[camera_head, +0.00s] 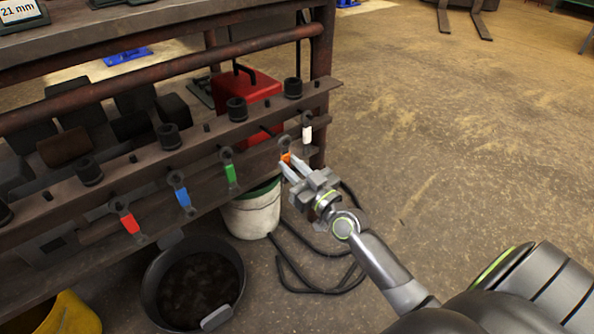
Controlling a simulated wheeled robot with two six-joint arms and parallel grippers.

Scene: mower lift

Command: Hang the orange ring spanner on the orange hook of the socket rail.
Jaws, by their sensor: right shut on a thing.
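The socket rail (110,168) runs diagonally along the front of the bench frame, with dark sockets on top and spanners hanging along its front. My right gripper (291,168) is at the rail's front, toward its right end, shut on the orange ring spanner (286,157). The spanner's orange band shows just above the fingertips, and its dark ring end is up against the rail front. The orange hook is hidden or too small to make out, so I cannot tell whether the ring is around it. My left gripper is not in view.
Red (130,222), blue (183,196) and green (230,173) spanners hang to the left, a white-banded one (307,133) close on the right. Below are a white bucket (250,215), a black pan (160,290) and a dark hose (320,288). Floor at right is clear.

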